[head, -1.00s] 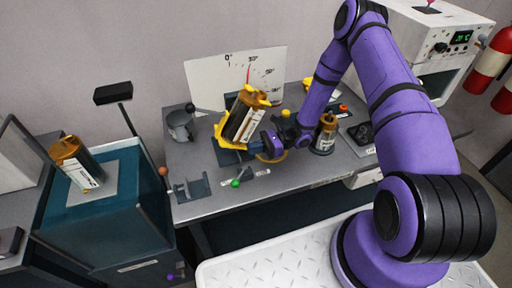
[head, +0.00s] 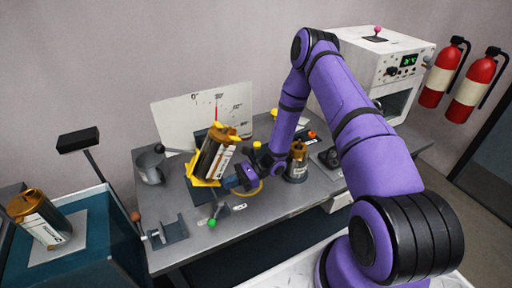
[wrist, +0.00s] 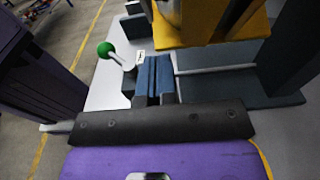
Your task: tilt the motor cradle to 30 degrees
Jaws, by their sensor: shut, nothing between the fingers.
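The yellow motor cradle (head: 204,183) stands tilted on the grey bench, holding an orange-brown motor with a white label (head: 216,158). Behind it, a white angle board (head: 172,122) carries a red pointer (head: 216,108) near the second mark from 0°. The exact reading is too small to tell. My gripper (head: 232,182) is shut and empty, low beside the cradle's right side. In the wrist view, my blue fingers (wrist: 153,78) are together just below the yellow cradle (wrist: 190,28); contact cannot be told. A green-knobbed lever (head: 212,222) is near; its knob also shows in the wrist view (wrist: 105,50).
A grey cup-like part (head: 149,168) stands left of the cradle, a grey bracket (head: 168,231) in front. A second brown cylinder (head: 297,162) stands close right of my gripper. A white oven-like box (head: 385,65) is at the back right. A teal cabinet (head: 95,235) stands left.

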